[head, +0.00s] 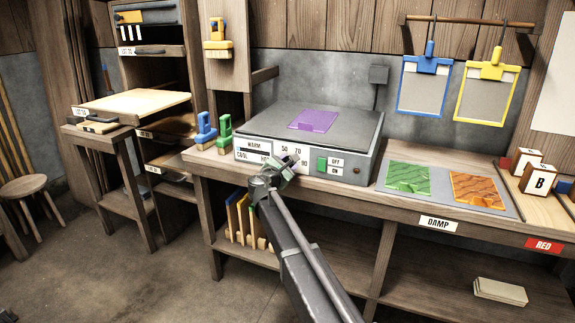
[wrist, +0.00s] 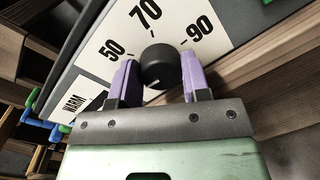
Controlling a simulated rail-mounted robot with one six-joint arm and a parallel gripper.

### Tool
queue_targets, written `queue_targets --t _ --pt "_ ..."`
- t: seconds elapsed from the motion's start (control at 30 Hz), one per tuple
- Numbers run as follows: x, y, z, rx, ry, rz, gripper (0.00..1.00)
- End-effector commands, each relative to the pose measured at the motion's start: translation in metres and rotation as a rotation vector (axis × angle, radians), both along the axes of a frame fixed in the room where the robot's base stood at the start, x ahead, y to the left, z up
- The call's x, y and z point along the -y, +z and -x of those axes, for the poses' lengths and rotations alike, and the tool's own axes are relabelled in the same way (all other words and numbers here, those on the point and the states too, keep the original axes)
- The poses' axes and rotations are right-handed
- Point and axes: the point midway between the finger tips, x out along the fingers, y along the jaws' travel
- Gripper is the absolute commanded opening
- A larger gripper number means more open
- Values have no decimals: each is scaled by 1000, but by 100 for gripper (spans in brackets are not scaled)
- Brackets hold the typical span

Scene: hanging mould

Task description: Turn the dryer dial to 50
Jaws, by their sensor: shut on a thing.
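The dryer (head: 350,135) is a grey box on the workbench, with a purple sheet (head: 318,119) lying on its top. Its white front panel carries the marks 50, 70 and 90, which also show on the panel (wrist: 100,75) in the wrist view. The black round dial (wrist: 158,65) sits below the 70 mark. My gripper (wrist: 157,76) is shut on the dial, with one purple finger on each side. In the head view my gripper (head: 286,168) is at the dryer's front and covers the dial. I cannot tell which number the dial points to.
A green switch (head: 321,164) with OFF and ON labels is right of the dial. Blue (head: 206,129) and green (head: 224,130) tools stand left of the dryer. Green (head: 408,178) and orange (head: 477,190) sheets lie to the right. Blue (head: 423,88) and yellow (head: 487,93) frames hang above.

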Motion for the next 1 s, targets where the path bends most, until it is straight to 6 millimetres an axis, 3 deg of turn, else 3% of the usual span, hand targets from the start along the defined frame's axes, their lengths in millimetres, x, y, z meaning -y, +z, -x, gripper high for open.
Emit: queue_targets --t 1.0 --pt "2 0 2 250 -2 -796 19"
